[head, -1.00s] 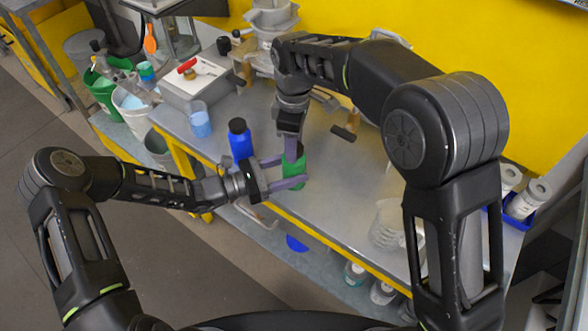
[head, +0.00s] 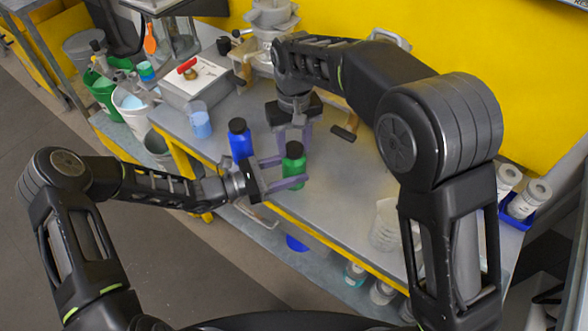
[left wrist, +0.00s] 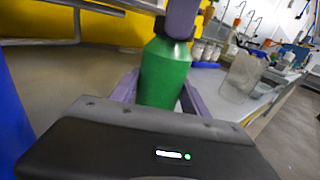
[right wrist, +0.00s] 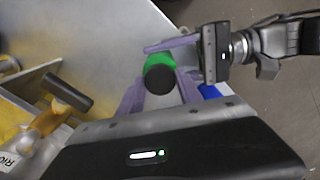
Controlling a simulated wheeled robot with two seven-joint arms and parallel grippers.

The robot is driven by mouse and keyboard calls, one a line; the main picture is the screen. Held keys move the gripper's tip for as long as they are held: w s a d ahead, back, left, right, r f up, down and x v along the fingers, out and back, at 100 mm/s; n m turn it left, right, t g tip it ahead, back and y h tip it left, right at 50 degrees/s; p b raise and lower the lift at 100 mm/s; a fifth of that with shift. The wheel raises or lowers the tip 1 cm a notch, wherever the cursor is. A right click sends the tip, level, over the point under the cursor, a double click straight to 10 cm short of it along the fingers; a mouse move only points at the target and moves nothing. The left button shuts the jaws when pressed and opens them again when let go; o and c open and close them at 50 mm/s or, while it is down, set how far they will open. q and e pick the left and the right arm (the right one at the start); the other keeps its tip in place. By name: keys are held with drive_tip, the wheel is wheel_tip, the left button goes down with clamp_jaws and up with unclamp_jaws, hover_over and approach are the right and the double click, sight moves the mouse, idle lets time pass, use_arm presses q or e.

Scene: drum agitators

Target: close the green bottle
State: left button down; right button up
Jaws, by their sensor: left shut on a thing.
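The green bottle (head: 293,170) stands upright near the front edge of the table, with a black cap (head: 294,150) on its top. My left gripper (head: 284,173) is shut on the bottle's body from the left; the left wrist view shows the green body (left wrist: 163,75) between its fingers. My right gripper (head: 296,138) is above the bottle, pointing down, its purple fingers spread. In the right wrist view the cap (right wrist: 160,79) shows beyond and between the open fingertips. A finger of my right gripper hides part of the cap in the left wrist view.
A blue bottle (head: 240,143) with a black cap stands close to the left gripper. A blue beaker (head: 200,122) and a white box with a red handle (head: 187,82) are farther left. A clear jug (head: 384,225) stands at the right; the table between is clear.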

drive_tip(key=o, duration=0.5)
wheel_tip(320, 180, up, 8)
drive_tip(key=shift+f, duration=0.25)
use_arm(q)
drive_tip(key=shift+c, duration=2.3)
unclamp_jaws()
drive_tip(key=b+v, duration=0.1)
drive_tip(key=v, duration=0.6)
drive_tip(key=shift+b, duration=0.3)
use_arm(e)
drive_tip(key=shift+f, duration=0.8)
use_arm(q)
drive_tip(key=shift+s+a, duration=0.2)
drive_tip(key=shift+a, duration=0.15)
